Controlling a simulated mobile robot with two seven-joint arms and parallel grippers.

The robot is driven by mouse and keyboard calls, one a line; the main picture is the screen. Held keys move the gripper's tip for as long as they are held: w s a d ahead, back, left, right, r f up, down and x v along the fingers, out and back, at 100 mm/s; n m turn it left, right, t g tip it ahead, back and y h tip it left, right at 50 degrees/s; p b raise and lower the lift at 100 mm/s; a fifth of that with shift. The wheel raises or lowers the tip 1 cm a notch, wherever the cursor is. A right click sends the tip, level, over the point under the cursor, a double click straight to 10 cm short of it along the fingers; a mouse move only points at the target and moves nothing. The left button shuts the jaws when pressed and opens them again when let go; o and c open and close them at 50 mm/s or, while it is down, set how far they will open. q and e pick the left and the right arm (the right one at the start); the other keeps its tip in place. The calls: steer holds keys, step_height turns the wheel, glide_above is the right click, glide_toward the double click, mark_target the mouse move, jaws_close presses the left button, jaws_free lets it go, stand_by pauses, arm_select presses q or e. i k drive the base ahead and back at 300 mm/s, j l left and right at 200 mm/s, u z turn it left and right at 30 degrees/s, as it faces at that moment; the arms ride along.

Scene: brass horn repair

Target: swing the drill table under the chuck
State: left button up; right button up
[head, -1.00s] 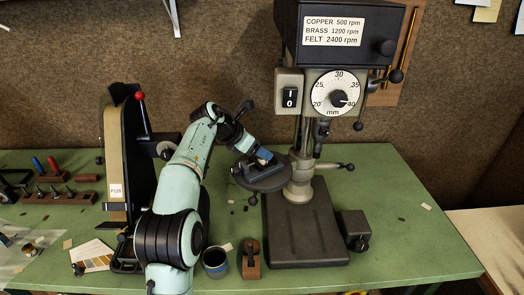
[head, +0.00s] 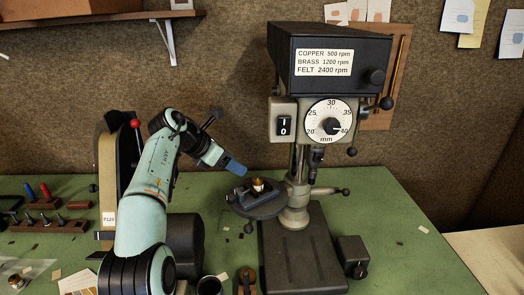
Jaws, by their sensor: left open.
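The round dark drill table (head: 268,211) sits on the left side of the drill press column (head: 296,196), swung out to the left of the chuck (head: 316,156). A dark vise (head: 244,199) on it carries a small brass piece (head: 258,184). My left gripper (head: 234,167), with blue fingertips, is above and left of the table, apart from it and holding nothing. The gap between its fingers is hard to see from this angle. A clamp lever (head: 335,191) sticks out right of the column. My right gripper is out of view.
The drill's heavy base (head: 300,250) stands on the green bench (head: 400,235), with a dark box (head: 351,255) at its right. A belt sander (head: 108,190) stands behind my left arm. Several tools sit in a wooden rack (head: 45,226). The bench at right is mostly clear.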

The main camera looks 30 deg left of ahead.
mark_target(273, 201)
steer(key=k, duration=1)
